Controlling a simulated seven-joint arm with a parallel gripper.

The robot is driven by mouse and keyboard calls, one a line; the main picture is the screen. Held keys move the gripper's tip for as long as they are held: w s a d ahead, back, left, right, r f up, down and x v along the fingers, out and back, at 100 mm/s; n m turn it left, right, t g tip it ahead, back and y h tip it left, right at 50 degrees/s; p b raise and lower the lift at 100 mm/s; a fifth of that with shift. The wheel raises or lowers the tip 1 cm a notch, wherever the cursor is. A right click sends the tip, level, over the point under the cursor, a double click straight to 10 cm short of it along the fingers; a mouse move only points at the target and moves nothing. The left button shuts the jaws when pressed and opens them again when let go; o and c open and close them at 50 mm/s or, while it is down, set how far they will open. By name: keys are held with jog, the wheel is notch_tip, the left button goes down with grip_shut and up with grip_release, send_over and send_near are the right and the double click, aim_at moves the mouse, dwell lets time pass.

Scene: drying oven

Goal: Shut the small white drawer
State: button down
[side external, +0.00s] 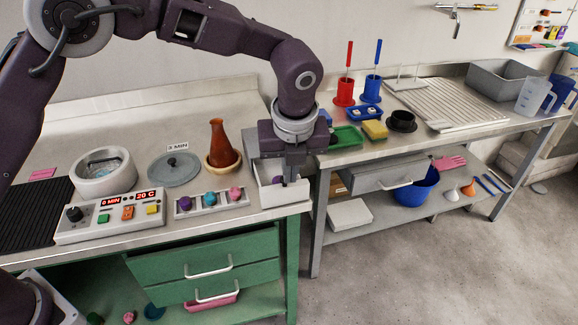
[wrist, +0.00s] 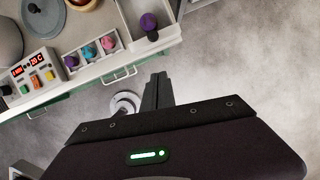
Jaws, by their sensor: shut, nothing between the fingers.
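The small white drawer (side external: 270,199) sits at the right end of the left bench, pulled out toward the front edge, with its inside showing. A purple item (wrist: 149,22) lies in it; the drawer's wall also shows in the wrist view (wrist: 127,28). My gripper (side external: 290,182) is shut and empty, pointing down at the drawer's front end in the side view. In the wrist view its fingers (wrist: 157,80) show below the drawer front, against the floor. I cannot tell whether they touch the front. My wrist hides part of the white housing.
Left of the drawer are a rack of coloured knobs (side external: 212,202), a brown flask (side external: 219,145), a grey lid (side external: 174,168) and a control panel (side external: 109,218). Green drawers (side external: 205,265) stand out below. The right bench (side external: 345,157) lies across a gap.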

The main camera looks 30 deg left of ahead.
jog(key=w+a+f, duration=0.3)
jog(key=w+f, duration=0.1)
jog(key=f, duration=0.3)
jog(key=shift+w+a, duration=0.2)
jog(key=shift+w, duration=0.05)
jog(key=w+a, duration=0.8)
jog(key=shift+w+a, duration=0.35)
jog(key=shift+a, duration=0.05)
